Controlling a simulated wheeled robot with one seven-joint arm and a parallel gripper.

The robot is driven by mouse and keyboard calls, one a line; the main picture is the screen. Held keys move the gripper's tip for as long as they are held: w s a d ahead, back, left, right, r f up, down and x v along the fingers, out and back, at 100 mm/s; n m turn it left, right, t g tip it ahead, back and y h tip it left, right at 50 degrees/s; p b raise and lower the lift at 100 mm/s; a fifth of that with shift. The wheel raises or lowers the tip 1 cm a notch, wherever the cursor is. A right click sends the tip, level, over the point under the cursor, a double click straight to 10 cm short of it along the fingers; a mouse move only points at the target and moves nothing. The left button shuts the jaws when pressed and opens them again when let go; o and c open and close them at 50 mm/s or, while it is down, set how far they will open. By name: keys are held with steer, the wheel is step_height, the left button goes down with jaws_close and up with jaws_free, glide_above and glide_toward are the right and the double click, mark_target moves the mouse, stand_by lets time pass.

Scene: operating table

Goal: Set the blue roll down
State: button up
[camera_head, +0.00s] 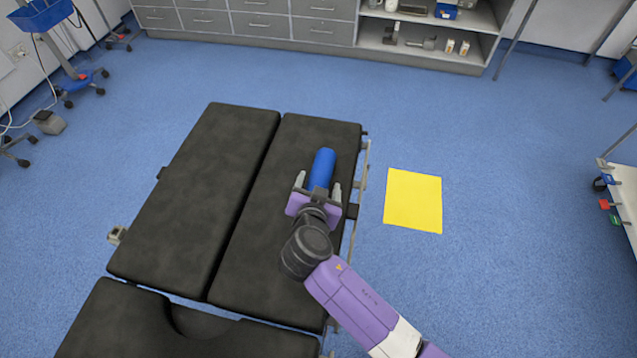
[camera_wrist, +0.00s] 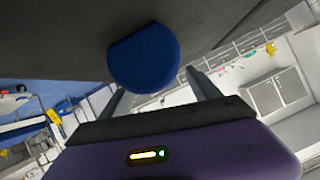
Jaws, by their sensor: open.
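The blue roll (camera_head: 322,168) lies on the black operating table (camera_head: 215,165), on its right-hand padded section near the right edge. In the wrist view the roll's round blue end (camera_wrist: 144,59) faces the camera, against the dark pad. My gripper (camera_head: 318,184) is at the roll's near end, with its fingers apart, one on each side of the roll. The fingers also show in the wrist view (camera_wrist: 157,88), spread beside the roll's end. The fingers look clear of the roll, though the exact gap is hard to judge.
A yellow square (camera_head: 412,201) lies on the blue floor right of the table. A metal side rail (camera_head: 357,200) runs along the table's right edge. Grey cabinets (camera_head: 250,22) stand at the back, and a white cart (camera_head: 625,195) is at far right. The left pad is bare.

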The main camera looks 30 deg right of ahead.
steer(key=b+v, duration=0.1)
steer(key=v, duration=1)
steer(key=shift+s+a+r, duration=0.1)
steer(key=shift+a, duration=0.1)
